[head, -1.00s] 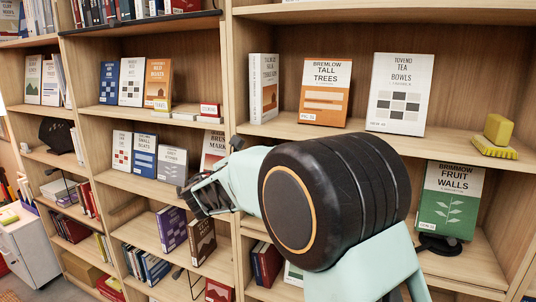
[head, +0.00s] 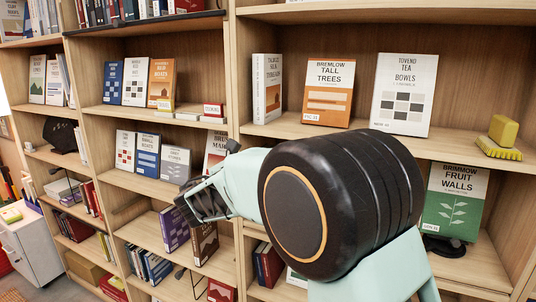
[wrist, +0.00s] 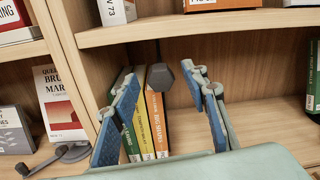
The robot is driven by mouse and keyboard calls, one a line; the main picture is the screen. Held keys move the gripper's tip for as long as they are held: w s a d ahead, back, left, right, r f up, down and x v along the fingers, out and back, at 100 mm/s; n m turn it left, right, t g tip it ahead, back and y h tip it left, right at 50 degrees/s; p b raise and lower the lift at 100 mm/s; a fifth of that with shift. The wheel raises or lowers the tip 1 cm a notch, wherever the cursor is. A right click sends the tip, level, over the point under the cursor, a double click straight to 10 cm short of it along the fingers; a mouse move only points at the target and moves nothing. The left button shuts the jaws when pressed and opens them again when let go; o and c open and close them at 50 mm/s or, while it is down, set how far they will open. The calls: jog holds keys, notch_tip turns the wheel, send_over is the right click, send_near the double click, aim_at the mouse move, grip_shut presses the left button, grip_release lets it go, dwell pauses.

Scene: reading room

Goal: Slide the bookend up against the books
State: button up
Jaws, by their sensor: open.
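In the wrist view, my gripper (wrist: 161,82) is open, with its two blue-padded fingers spread apart over a lower shelf. Several upright books (wrist: 143,118) with green, yellow and orange spines show between the fingers, nearer the left finger. A dark grey hexagonal piece (wrist: 160,77), which looks like the bookend, shows at the right of the orange book's upper end. I cannot tell whether it touches the book; its lower part is not clear. In the head view, my gripper (head: 192,203) points left, and my arm hides the shelf area behind it.
A shelf board (wrist: 180,28) runs above the fingers, and an upright divider (wrist: 80,70) stands at left. Shelf floor right of the books looks bare up to a green book (wrist: 313,85). A dark stand (wrist: 68,153) lies at lower left.

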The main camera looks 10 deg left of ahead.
jog(key=v, duration=0.9)
jog(key=shift+s, duration=0.15)
jog(key=shift+r, duration=0.1)
